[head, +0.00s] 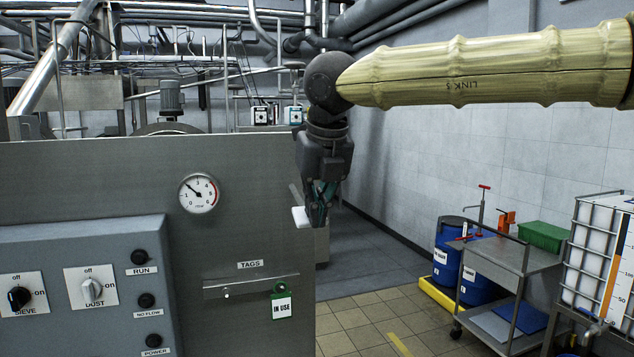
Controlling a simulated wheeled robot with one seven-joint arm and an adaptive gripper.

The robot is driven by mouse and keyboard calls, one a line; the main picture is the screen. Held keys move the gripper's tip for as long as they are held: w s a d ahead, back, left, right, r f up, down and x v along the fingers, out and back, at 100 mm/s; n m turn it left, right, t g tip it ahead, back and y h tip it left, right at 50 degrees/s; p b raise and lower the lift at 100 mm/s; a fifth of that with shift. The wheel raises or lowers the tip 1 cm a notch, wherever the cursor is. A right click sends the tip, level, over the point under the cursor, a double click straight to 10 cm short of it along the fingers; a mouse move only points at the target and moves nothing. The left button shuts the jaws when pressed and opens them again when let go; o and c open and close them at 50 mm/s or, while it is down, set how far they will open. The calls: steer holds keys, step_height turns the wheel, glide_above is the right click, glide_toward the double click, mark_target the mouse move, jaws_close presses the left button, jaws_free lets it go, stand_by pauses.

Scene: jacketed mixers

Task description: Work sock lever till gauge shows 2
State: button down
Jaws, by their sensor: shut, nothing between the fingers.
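A round white gauge (199,193) with a red mark on its right side is set in the steel panel. Its dark needle points up and left, towards the low part of the scale; the exact reading is too small to tell. My gripper (317,222) points down just past the panel's right edge, fingers shut and empty. A small white block (301,217) shows directly left of the fingertips. It may be the end of the sock lever, but I see no label on it, and cannot tell whether the fingers touch it.
A grey control box (85,300) with SIEVE and DUST knobs stands at lower left. A TAGS rail (250,281) holds a green IN USE tag (282,305). At right are blue drums (447,252), a steel cart (498,262) and a caged white tank (590,255). Tiled floor between is clear.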

steer(key=s+b+v, duration=0.1)
steer(key=v, duration=1.3)
steer(key=shift+d+f, duration=0.25)
steer(key=shift+r, duration=0.1)
stand_by(1.1)
